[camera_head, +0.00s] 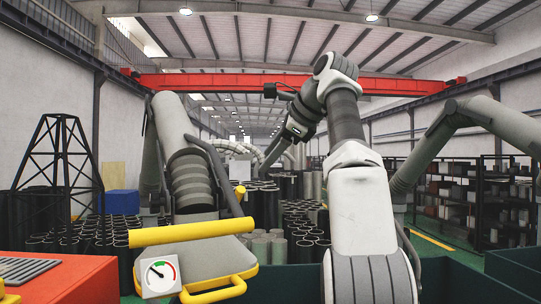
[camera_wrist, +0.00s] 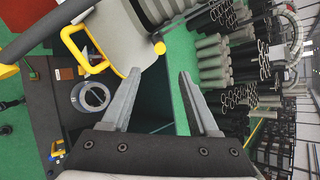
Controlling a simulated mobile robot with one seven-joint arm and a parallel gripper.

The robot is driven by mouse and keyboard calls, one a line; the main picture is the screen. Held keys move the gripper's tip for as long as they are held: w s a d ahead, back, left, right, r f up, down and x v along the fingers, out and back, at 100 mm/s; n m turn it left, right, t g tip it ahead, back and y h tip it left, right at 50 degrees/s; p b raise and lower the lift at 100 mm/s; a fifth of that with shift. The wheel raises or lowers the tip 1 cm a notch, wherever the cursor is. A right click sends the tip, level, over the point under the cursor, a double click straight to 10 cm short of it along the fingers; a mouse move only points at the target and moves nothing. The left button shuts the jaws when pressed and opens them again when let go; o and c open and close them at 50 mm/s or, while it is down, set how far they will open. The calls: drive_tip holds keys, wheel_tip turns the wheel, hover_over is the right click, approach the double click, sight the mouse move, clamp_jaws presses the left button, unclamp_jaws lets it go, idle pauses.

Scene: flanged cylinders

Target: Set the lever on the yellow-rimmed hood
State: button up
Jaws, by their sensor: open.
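The grey hood (camera_head: 212,257) with a yellow rim hangs at the lower centre of the head view, at the end of a ribbed duct. Its yellow handle loop (camera_head: 225,290) is at the front. A short dark lever with a yellow tip (camera_head: 240,192) appears to stand at its right side; its exact setting is unclear. In the wrist view the hood (camera_wrist: 120,30) is at the upper left, and the yellow-tipped lever (camera_wrist: 159,47) lies beyond my fingers. My gripper (camera_head: 265,171) is open and empty, raised behind and right of the hood, apart from it.
A thick yellow bar (camera_head: 190,232) and a dial gauge (camera_head: 160,276) are at the front left. A red-orange surface (camera_head: 70,280) lies at left. Many dark pipes (camera_head: 295,225) stand behind. Dark green bin walls (camera_head: 455,276) are at the lower right.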

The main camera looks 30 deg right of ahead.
drive_tip(key=shift+c, duration=0.2)
drive_tip(key=shift+c, duration=1.3)
drive_tip(key=shift+w+d+f+t, duration=0.15)
drive_tip(key=shift+w+d+t, duration=0.05)
drive_tip(key=shift+w+t, duration=0.1)
drive_tip(key=shift+c, duration=1.2)
drive_tip(key=w+d+b, duration=0.1)
drive_tip(key=w+d+f+m+t+b, duration=0.1)
drive_tip(key=shift+w+f+h, duration=0.1)
drive_tip(key=shift+w+h, duration=0.2)
clamp_jaws()
drive_tip(key=w+d+f+m+t+h+b, duration=0.4)
drive_tip(key=w+d+f+t+h+b, duration=0.1)
drive_tip(key=w+d+f+h+b, duration=0.4)
drive_tip(key=s+a+f+n+t+y+b, duration=0.1)
drive_tip(key=s+a+f+n+t+b, duration=0.3)
drive_tip(key=s+a+f, duration=0.4)
drive_tip(key=s+a+f+n+t+y+b, duration=0.1)
drive_tip(key=s+a+f+n+t+b, duration=0.1)
drive_tip(key=s+a+f+t+b, duration=0.5)
drive_tip(key=w+a+f+p+x, duration=0.1)
drive_tip(key=p+x, duration=0.6)
drive_tip(key=x, duration=1)
drive_tip(key=shift+w+a+f+g+p, duration=0.2)
drive_tip(key=shift+w+a+g+p, duration=0.2)
drive_tip(key=shift+w+a, duration=0.15)
